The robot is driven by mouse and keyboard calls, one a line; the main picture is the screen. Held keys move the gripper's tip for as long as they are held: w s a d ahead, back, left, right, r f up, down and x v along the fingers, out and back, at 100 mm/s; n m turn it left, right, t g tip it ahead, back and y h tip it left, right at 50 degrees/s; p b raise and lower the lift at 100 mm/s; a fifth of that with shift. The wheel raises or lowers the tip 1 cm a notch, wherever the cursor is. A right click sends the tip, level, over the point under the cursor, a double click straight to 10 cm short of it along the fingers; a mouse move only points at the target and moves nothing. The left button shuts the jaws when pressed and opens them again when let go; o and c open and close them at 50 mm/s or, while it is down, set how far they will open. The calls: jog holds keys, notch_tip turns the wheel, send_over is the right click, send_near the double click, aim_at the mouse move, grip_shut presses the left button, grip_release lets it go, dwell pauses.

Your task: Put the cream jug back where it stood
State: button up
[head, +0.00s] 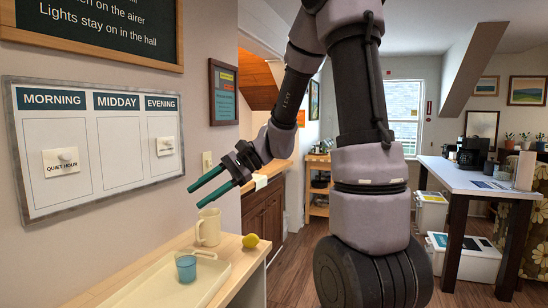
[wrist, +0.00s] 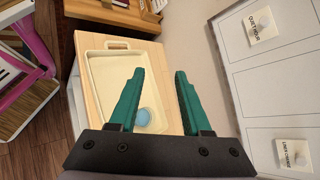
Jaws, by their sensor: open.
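The cream jug (head: 208,228) stands upright on the light wooden top (head: 246,266), by the far end of the cream tray (head: 152,292) in the head view. I cannot make it out in the wrist view. A blue cup (head: 186,267) stands on the tray; it also shows in the wrist view (wrist: 143,118), partly behind a finger. My gripper (head: 195,198) has green fingers, spread apart with nothing between them. It is in the air above the jug, apart from it.
A whiteboard (head: 98,140) with MORNING, MIDDAY and EVENING columns hangs on the wall at left. A white-topped table (head: 470,178) with a coffee maker stands at right. Wooden floor lies between.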

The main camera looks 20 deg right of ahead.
jog(key=s+d+r+n+t+h, duration=0.5)
jog(key=s+d+r+h, duration=0.4)
jog(key=s+d, duration=0.3)
jog(key=shift+d+r+n+t+h, duration=0.3)
jog(key=shift+d+r+t+h, duration=0.1)
jog(key=shift+d+t, duration=0.5)
